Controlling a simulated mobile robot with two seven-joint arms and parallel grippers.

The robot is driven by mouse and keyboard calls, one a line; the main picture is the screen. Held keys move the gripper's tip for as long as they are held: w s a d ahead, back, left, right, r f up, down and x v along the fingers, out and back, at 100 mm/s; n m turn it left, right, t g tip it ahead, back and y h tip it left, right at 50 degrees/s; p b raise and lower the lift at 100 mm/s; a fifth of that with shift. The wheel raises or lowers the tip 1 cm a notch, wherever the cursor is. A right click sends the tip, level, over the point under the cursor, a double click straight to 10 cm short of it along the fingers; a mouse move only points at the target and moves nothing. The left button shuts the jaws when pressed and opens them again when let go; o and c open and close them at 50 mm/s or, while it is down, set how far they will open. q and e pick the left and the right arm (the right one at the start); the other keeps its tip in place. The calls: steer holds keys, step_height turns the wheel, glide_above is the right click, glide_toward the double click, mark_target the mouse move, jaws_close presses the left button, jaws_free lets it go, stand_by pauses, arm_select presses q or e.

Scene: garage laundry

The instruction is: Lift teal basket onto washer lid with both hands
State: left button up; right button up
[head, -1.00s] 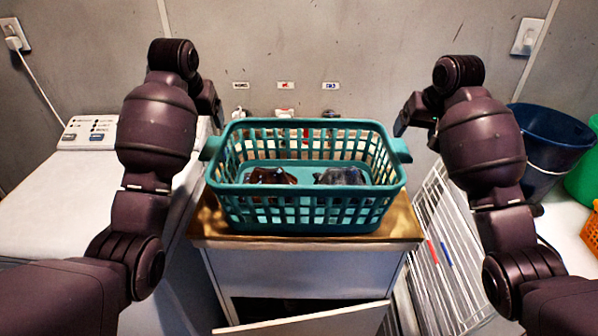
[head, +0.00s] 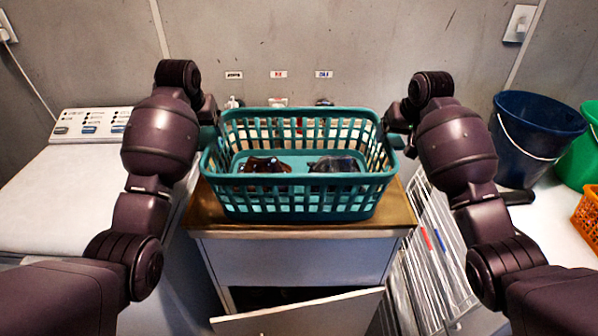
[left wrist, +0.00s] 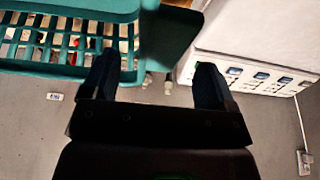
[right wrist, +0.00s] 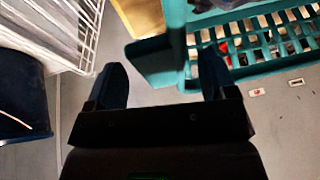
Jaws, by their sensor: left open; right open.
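The teal basket (head: 300,212) stands upright on a wood-topped cabinet (head: 405,212), with dark, shiny items (head: 335,164) inside. Its side handle tabs also show in the left wrist view (left wrist: 168,38) and the right wrist view (right wrist: 150,62). The white washer, with a flat closed lid (head: 65,200), is at the left. My left gripper (left wrist: 157,75) is open, with the left handle tab between its fingers' directions. My right gripper (right wrist: 162,75) is open, with the right tab between its fingertips in view. I cannot tell whether either touches the basket.
The cabinet's front panel (head: 300,312) hangs open at the bottom. A white wire rack (head: 440,260) stands right of the cabinet. A blue bucket (head: 535,140), a green bin (head: 580,160) and an orange basket (head: 588,215) are at the right. The washer's control panel (head: 92,124) rises behind its lid.

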mark_target(206, 135)
arm_select(q)
steer(key=shift+x, duration=1.75)
arm_select(e)
steer(key=shift+x, duration=1.7)
arm_select(q)
steer(key=c, duration=1.3)
arm_select(e)
steer(key=c, duration=1.3)
arm_select(q)
steer(key=shift+c, duration=0.2)
